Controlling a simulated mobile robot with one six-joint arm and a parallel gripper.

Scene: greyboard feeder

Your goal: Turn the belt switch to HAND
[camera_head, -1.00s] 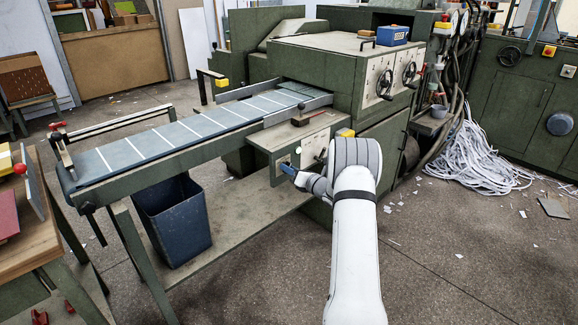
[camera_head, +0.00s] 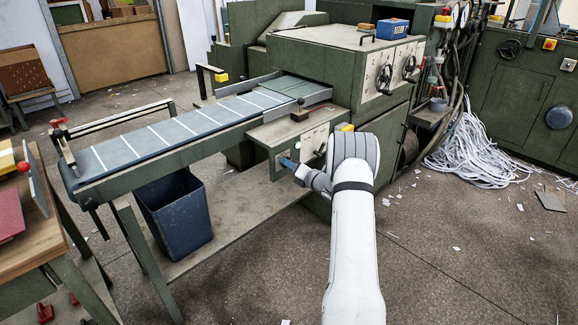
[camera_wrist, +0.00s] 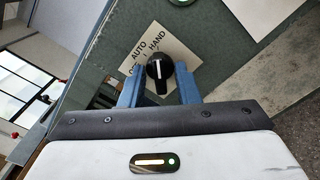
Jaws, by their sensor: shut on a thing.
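The belt switch (camera_wrist: 160,80) is a black knob with a white pointer line, in the wrist view. It is set on a pale label plate (camera_wrist: 180,47) lettered AUTO, HAND and a partly hidden word. The pointer line runs nearly straight up in the picture, toward the plate's HAND side; its exact setting is hard to tell. My gripper (camera_wrist: 160,88) is shut on the knob, a blue finger on either side. In the head view my gripper (camera_head: 288,163) is at the front panel (camera_head: 312,142) beside the conveyor; the knob is hidden there.
The conveyor belt (camera_head: 180,130) runs left from the green machine (camera_head: 330,68). A blue bin (camera_head: 175,215) stands under it. Paper strips (camera_head: 475,150) heap at the right. The floor in front is mostly clear.

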